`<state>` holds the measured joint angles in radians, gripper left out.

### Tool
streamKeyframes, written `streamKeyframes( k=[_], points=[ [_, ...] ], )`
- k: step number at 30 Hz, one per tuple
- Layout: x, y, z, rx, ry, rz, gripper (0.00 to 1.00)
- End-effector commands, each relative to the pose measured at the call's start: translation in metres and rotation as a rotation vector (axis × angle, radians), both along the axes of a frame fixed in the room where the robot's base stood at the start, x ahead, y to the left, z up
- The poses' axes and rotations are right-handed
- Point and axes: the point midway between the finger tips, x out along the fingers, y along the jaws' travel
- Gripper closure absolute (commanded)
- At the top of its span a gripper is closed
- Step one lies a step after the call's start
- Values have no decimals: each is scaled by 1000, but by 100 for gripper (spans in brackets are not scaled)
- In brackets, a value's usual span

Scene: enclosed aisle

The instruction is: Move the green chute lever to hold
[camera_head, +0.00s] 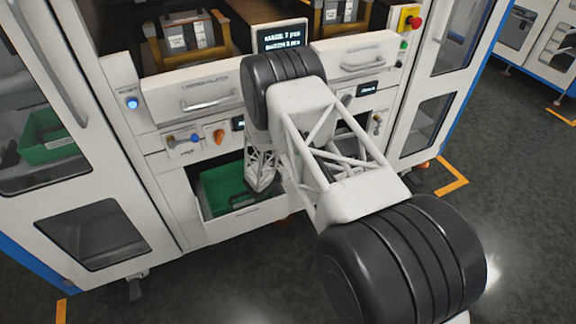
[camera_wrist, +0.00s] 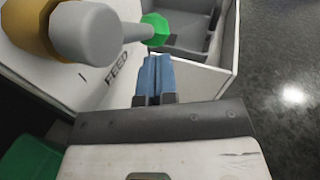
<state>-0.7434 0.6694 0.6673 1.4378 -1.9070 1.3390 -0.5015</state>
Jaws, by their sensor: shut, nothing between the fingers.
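The chute lever shows in the wrist view as a thick grey shaft with a faceted green knob (camera_wrist: 154,29) at its end. The shaft runs sideways from a yellow-brown base (camera_wrist: 28,25) at the upper left, above a white panel printed FEED. My gripper (camera_wrist: 154,62) has blue fingers, shut together and empty, just below the green knob in the picture. I cannot tell whether they touch it. In the head view my arm hides the lever and the fingers.
In the head view, a low opening holds a green bin (camera_head: 222,188) left of my arm. White drawers (camera_head: 205,95) and a small display (camera_head: 282,37) are above. A red stop button (camera_head: 415,22) is at upper right. Dark floor (camera_head: 520,210) is clear at right.

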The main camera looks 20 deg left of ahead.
Motion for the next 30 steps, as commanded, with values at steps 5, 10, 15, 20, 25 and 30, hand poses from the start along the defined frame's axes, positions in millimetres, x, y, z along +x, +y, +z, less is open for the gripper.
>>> streamKeyframes(
  k=[5,10,15,20,25,30],
  points=[
    [4,-4,3,0,0,0,100],
    [7,-7,4,-34,-33,-1,100],
    [10,-10,8,-85,-86,0,100],
    [13,-13,12,-96,-97,-1,100],
    [13,-13,12,-95,-96,0,100],
    [11,-12,12,-95,-96,0,100]
  ],
)
